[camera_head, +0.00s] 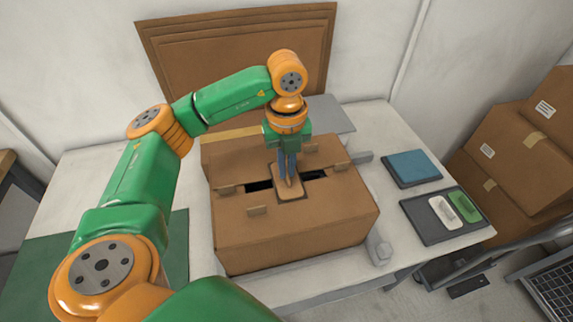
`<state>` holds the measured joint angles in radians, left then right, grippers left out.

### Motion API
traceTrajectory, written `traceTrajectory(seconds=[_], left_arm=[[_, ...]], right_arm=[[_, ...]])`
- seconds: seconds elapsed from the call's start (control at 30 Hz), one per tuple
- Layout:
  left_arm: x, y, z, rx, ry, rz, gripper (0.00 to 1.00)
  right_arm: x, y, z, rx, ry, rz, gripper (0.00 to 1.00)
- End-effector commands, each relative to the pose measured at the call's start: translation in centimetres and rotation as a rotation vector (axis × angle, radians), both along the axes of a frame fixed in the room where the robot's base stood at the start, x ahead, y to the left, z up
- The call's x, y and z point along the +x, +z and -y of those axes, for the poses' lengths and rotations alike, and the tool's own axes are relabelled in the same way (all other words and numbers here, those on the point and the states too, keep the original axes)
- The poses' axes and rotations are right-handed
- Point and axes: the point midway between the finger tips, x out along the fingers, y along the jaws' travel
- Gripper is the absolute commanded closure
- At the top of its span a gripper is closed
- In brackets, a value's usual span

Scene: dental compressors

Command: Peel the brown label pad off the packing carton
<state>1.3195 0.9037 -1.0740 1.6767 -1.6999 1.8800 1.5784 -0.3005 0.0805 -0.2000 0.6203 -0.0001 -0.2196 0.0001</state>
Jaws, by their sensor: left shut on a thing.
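The packing carton (310,225) is a brown box standing on the white table, with a dark slot across its top and small tabs beside it. The brown label pad (291,193) is a lighter rectangle on the carton's top, lying across the slot. My left gripper (288,180) points straight down over the pad, and its fingers are shut on the pad at its middle. The fingers hide part of the pad. I cannot tell whether any edge of the pad is lifted. My right gripper is not in view.
Right of the carton lie a blue pad (413,167) and a dark tray (420,220) holding a white and a green piece. A green mat (180,245) is at left. Brown cartons (505,150) are stacked at far right. A brown board (215,60) stands behind.

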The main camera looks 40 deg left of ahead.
Motion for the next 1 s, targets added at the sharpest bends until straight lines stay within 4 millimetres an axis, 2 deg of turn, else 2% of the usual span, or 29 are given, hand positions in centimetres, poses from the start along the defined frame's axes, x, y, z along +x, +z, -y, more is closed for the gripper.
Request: traceTrajectory(seconds=[0.47,1.0], left_arm=[[0.0,0.0,0.0,0.0,0.0,0.0,1.0],[0.0,1.1,0.0,0.0,0.0,0.0,1.0]], right_arm=[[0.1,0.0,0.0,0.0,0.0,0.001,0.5],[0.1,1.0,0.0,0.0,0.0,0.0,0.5]])
